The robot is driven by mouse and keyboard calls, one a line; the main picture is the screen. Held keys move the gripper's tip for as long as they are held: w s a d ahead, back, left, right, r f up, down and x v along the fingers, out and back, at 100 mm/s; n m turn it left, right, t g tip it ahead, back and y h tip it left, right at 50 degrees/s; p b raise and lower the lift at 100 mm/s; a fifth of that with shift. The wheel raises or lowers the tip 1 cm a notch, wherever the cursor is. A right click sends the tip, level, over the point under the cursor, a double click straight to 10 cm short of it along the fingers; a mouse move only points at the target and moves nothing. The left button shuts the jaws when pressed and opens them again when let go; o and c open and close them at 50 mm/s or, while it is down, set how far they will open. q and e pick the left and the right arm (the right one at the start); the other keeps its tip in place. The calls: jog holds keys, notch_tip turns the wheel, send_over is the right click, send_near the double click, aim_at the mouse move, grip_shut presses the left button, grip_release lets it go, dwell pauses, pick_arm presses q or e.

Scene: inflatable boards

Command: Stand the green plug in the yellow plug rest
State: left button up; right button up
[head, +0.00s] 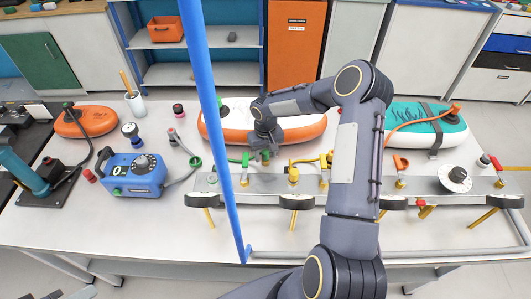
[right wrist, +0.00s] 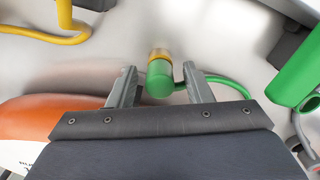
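The green plug (right wrist: 160,82), with a brass-coloured end, lies between the fingers of my right gripper (right wrist: 160,85) in the right wrist view. Gaps show on both sides of it, so the fingers are open around it. A green cord runs from it. In the head view, my right gripper (head: 263,156) is low over the table behind the rail and largely hides the plug. A yellow upright piece (head: 293,174), probably the yellow plug rest, stands on the rail to its right. Part of a yellow piece (right wrist: 65,12) shows in the right wrist view.
A green upright piece (head: 245,168) stands just left of my right gripper. An orange-and-white board (head: 303,128) lies behind it. A yellow cord (right wrist: 50,39) runs beside the yellow piece. A blue pump box (head: 132,174) and a blue pole (head: 207,100) are to the left.

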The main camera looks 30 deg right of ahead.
aim_at(265, 151)
jog(key=shift+r, duration=0.1)
jog(key=shift+r+p, duration=0.2)
jog(key=shift+p, duration=0.15)
notch_tip(265, 151, up, 5)
jog(key=shift+f+p, duration=0.1)
jog(key=shift+p, duration=1.05)
jog(key=s+a+r+t, duration=0.1)
jog(key=s+r, duration=0.2)
jog(key=r, duration=0.5)
jog(key=s+a+r, duration=0.1)
jog(key=s+r, duration=0.1)
jog(key=r, duration=0.6)
jog(key=s+a+r+t+y, duration=0.2)
jog(key=s+a+r, duration=0.1)
jog(key=s, duration=0.9)
jog(key=s+a+r+t+y, duration=0.1)
jog(key=s+a, duration=0.5)
jog(key=s, duration=0.6)
notch_tip(265, 151, up, 2)
jog(key=shift+a+r+t+y, duration=0.2)
jog(key=shift+a+t+y, duration=0.15)
jog(key=shift+t, duration=0.45)
